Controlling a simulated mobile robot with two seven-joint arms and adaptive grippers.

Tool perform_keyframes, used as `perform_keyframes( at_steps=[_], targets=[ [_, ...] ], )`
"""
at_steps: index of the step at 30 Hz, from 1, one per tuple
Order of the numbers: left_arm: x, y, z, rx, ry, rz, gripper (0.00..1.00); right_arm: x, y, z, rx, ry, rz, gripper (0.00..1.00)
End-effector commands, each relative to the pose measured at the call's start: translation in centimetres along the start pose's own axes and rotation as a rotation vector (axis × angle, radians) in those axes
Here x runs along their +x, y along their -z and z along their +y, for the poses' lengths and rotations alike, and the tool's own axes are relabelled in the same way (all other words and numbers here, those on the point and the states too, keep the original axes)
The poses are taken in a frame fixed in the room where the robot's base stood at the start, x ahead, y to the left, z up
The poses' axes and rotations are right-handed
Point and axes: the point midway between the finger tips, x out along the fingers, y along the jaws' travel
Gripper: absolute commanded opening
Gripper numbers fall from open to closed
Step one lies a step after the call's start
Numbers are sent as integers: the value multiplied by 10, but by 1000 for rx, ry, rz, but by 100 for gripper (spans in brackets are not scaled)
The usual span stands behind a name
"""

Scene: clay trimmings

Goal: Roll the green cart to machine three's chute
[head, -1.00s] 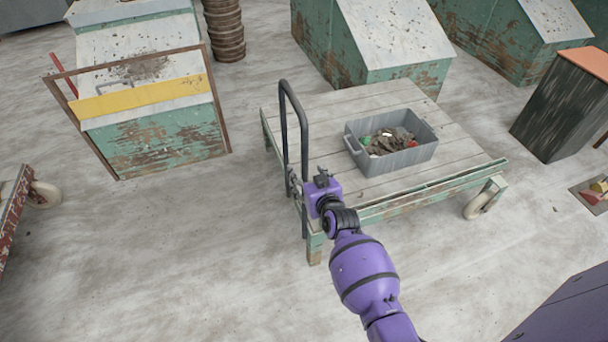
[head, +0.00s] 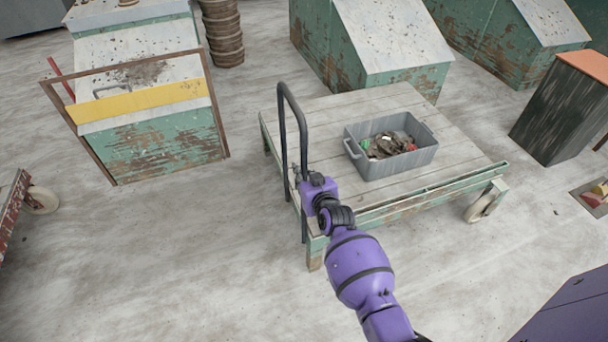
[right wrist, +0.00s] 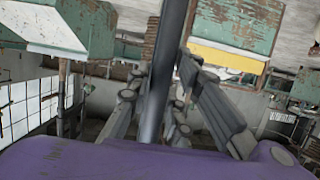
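The green cart (head: 390,212) has a worn plank top and a dark upright handle (head: 304,130) at its left end. My right gripper (head: 296,178) is at the near post of that handle. In the right wrist view the dark handle post (right wrist: 165,75) runs between the fingers of my right gripper (right wrist: 160,95). The right finger lies close to the post, and a gap shows on the left, so the fingers look open around it. My left gripper is in no view. Several green machines with sloped pale tops stand behind; I see no number marking machine three.
A grey bin (head: 395,160) of scraps sits on the cart. A machine with a yellow bar (head: 140,102) and brown frame stands left. A dark cabinet (head: 560,110) stands right. Another wheeled cart (head: 12,210) shows at the left edge.

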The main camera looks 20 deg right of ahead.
Motion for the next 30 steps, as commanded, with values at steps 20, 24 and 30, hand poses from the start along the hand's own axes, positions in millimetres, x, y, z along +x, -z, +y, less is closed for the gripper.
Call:
perform_keyframes(
  at_steps=[20, 24, 30],
  targets=[
    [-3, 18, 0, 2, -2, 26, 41, 0, 1, -39, 4, 8, -2, 0],
    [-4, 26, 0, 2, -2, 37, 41, 0, 0, -53, 3, 8, -2, 0],
    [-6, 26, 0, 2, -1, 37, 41, 0, 0, -70, 1, 3, -2, 0]
  ],
)
